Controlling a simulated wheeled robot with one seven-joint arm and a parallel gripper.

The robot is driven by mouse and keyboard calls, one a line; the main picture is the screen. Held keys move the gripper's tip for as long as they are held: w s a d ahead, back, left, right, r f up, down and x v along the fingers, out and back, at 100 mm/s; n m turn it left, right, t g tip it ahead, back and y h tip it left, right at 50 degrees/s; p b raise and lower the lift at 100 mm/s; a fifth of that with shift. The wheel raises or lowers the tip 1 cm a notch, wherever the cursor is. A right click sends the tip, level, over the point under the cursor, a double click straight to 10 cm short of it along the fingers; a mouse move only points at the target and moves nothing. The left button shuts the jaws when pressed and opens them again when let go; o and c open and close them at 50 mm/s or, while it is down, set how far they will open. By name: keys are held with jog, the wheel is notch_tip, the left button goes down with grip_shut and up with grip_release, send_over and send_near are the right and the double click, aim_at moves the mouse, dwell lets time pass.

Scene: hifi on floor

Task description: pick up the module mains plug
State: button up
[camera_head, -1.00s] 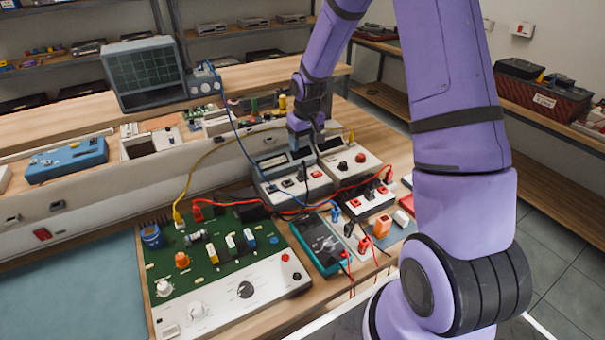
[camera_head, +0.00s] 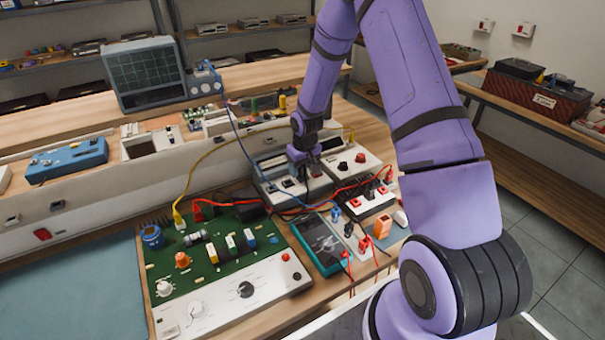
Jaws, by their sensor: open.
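My gripper (camera_head: 303,168) points down over the pale instrument box (camera_head: 290,192) at the back of the bench. It is open, but its fingers are small and dark here. A dark plug-like shape with a cable is at the fingertips, largely hidden by the gripper; I cannot tell if they touch it or if it is the module mains plug. A white socket strip (camera_head: 369,201) with red sockets lies to the right of and nearer than the gripper, with dark plugs at its back edge.
A green circuit board module (camera_head: 215,255) and a teal multimeter (camera_head: 322,244) lie in front. Red, blue and yellow leads cross the bench near the gripper. A second pale box (camera_head: 350,164) stands to its right. An oscilloscope (camera_head: 147,72) stands behind left.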

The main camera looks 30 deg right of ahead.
jog(key=shift+f, duration=0.5)
jog(key=c, duration=1)
jog(key=shift+o, duration=0.2)
